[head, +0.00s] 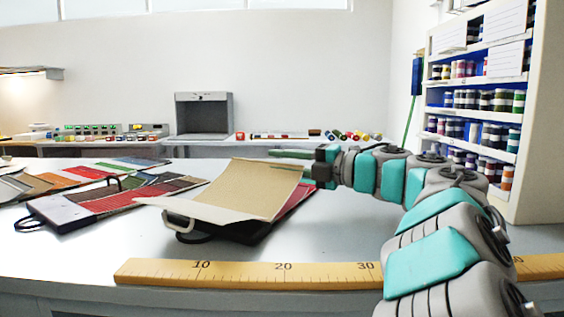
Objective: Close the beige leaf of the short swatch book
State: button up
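The swatch book with the beige leaf (247,188) lies in the middle of the counter. The leaf is raised and tilted, its far edge higher than its near edge. Under it a red swatch (293,202) and the dark base (245,237) show at the right and front. A pale handle (178,222) and a black loop are at its near left. My gripper (290,156) reaches in from the right, at the leaf's far right corner.
A longer swatch book (62,210) with red and brown swatches lies open at left, with more swatches behind it. A yellow ruler (225,273) runs along the front edge. A shelf of paint jars (480,100) stands at right. The counter between book and ruler is clear.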

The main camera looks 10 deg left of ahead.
jog(key=shift+o, duration=0.7)
jog(key=b+v, duration=0.1)
jog(key=v, duration=0.6)
jog(key=shift+d, duration=0.4)
